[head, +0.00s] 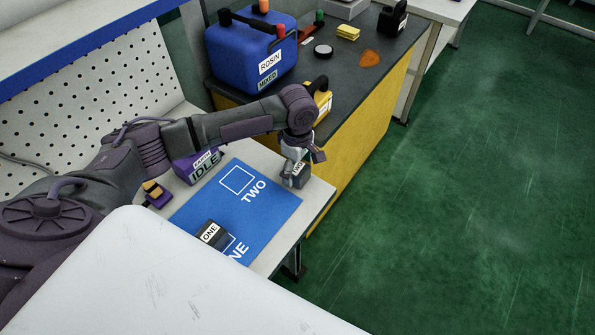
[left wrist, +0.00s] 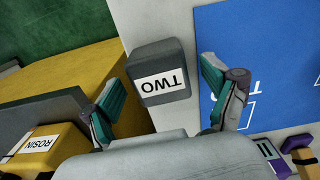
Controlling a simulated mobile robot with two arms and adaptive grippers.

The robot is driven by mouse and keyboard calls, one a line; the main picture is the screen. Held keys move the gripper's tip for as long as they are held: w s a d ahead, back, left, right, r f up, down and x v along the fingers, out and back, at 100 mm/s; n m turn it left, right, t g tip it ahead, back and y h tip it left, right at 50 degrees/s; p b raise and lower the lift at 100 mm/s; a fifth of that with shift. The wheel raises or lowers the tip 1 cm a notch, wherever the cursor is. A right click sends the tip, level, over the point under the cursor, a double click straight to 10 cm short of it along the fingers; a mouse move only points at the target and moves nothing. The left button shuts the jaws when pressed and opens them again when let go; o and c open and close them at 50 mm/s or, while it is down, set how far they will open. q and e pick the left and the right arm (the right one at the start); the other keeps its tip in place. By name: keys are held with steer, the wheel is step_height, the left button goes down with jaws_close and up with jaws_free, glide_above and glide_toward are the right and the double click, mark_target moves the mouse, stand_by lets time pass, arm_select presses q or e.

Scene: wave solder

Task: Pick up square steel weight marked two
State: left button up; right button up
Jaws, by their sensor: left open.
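The square steel weight marked TWO (head: 302,176) is a dark grey block with a white label. It stands on the pale table beside the right corner of the blue mat (head: 272,205). In the left wrist view the weight (left wrist: 158,57) lies between and just beyond the fingers, its label upside down. My left gripper (head: 292,172) is over the weight, open, pointing down, with a finger on either side (left wrist: 161,84); whether a finger touches it I cannot tell. The weight marked ONE (head: 211,235) stands on the mat's near part. My right gripper is not in view.
A purple box labelled IDLE (head: 197,167) stands behind the mat. A yellow cabinet (head: 362,128) with a dark top adjoins the table, carrying a blue ROSIN container (head: 251,50) and a yellow handled container (head: 323,98). Green floor (head: 470,190) lies open at right.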

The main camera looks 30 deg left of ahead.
arm_select(q)
steer(key=shift+f, duration=0.65)
steer(key=shift+r, duration=0.1)
steer(key=c, duration=1.5)
